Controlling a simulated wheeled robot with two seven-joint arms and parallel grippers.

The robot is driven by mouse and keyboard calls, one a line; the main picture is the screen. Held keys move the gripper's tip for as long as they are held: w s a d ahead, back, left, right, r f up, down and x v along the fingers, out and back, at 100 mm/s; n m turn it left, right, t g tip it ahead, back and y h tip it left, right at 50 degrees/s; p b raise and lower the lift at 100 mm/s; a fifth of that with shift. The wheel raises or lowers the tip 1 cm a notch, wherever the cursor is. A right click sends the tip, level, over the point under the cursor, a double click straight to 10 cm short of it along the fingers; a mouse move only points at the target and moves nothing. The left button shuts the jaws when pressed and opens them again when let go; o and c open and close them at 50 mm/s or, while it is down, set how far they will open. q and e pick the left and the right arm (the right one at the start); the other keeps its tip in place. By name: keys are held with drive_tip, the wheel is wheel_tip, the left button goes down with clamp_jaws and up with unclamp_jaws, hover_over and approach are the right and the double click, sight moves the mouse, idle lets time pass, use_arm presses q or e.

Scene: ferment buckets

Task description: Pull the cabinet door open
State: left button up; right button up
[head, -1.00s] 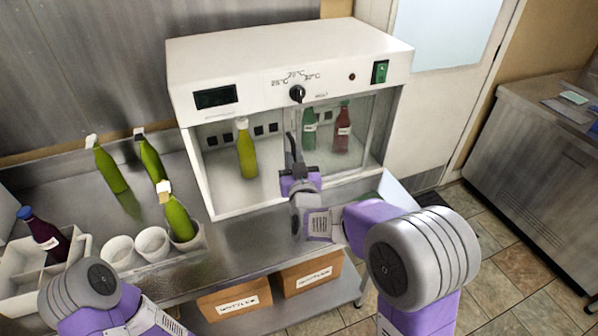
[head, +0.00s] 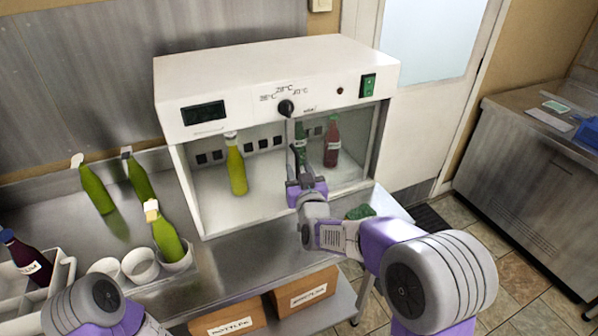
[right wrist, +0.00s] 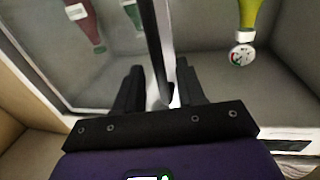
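The white cabinet (head: 240,78) stands on the steel counter. Its glass door (head: 352,165) shows over the right part of the front; the left part looks uncovered. My right gripper (head: 306,186) is at the door's free edge. In the right wrist view, the dark upright handle bar (right wrist: 153,40) runs down between the two spread fingers (right wrist: 160,88), with gaps visible beside it; the bar is nearer the finger on the right. I cannot tell whether it touches. The gripper looks open around the bar. My left arm shows at lower left, its gripper out of view.
A yellow-green bottle (head: 237,168) and a red bottle (head: 332,142) stand inside the cabinet, with a green bottle partly hidden by the handle. Green bottles (head: 96,188), white cups (head: 140,265) and a dark bottle (head: 28,262) are at left. Boxes (head: 303,293) sit below the counter.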

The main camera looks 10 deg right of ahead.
drive_tip(key=s, duration=0.7)
drive_tip(key=shift+s+p, duration=0.35)
